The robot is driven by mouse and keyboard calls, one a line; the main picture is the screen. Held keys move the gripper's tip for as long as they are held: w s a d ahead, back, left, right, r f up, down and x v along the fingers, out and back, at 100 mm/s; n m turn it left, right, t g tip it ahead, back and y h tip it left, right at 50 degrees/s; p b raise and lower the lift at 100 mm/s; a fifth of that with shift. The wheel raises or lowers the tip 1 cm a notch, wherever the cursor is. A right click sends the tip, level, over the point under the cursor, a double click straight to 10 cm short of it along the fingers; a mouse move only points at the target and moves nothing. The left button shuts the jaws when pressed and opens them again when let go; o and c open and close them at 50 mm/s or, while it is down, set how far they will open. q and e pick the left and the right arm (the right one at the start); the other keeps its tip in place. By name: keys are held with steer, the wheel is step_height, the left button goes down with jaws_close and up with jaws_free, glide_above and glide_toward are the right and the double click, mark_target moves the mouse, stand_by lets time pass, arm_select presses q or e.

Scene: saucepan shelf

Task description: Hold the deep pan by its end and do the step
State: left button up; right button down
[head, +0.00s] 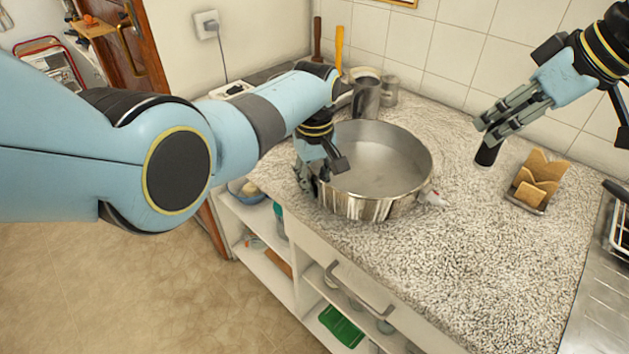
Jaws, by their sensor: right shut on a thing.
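The deep pan (376,205) is a wide, round steel pan. It stands upright on the speckled counter, in the middle of the head view. My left gripper (322,174) is at the pan's left side with its fingers spread apart. One finger is outside the wall and a dark finger part is over the rim; whether they touch the pan is unclear. My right gripper (487,133) is up and to the right, apart from the pan. It is shut on a short dark cylinder (487,153), only partly visible, above the counter.
A holder with yellow-brown sponges (537,181) is at the right, near the steel sink (592,310). The front right of the counter (480,250) is clear.

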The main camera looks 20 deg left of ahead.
stand_by(0.3)
steer(key=c, duration=1.7)
jaws_free()
jaws_close()
